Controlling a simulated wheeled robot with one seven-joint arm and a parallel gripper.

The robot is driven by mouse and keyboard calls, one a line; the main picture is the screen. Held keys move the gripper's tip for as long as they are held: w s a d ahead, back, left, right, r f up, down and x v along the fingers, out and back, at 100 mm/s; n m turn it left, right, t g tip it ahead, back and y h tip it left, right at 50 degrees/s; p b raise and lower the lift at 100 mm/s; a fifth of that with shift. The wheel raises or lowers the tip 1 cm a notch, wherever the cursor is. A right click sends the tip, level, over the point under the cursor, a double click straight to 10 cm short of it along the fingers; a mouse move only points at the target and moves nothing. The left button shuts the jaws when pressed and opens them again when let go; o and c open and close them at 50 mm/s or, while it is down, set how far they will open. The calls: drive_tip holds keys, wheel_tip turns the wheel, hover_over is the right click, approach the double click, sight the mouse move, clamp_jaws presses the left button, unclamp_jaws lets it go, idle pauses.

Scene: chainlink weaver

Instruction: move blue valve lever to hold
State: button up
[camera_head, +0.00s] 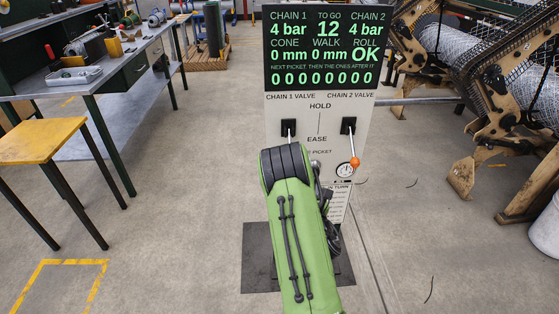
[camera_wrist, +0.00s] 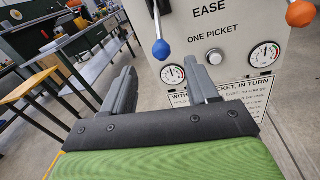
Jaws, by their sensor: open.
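The blue valve lever's knob (camera_wrist: 161,49) shows in the wrist view, left of the words ONE PICKET and below the EASE label. In the head view its rod (camera_head: 289,131) hangs down from the CHAIN 1 VALVE slot, and my green arm hides the knob. My gripper (camera_wrist: 160,76) is open and empty in the wrist view, its two fingers pointing at the panel. The blue knob appears above and between the fingertips; contact is not visible. The gripper's fingers are hidden in the head view.
The orange-knobbed lever (camera_head: 355,162) hangs down at the right, under CHAIN 2 VALVE. Two gauges (camera_wrist: 172,75) (camera_wrist: 264,57) and a round button (camera_wrist: 214,57) sit lower on the panel. A yellow-topped table (camera_head: 40,140) stands left; weaving machinery (camera_head: 500,85) stands right.

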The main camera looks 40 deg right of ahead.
drive_tip(key=p+x, duration=0.5)
drive_tip(key=x, duration=0.8)
drive_tip(key=shift+w+d, duration=0.1)
drive_tip(key=shift+w, duration=0.15)
drive_tip(key=shift+r, duration=0.1)
clamp_jaws()
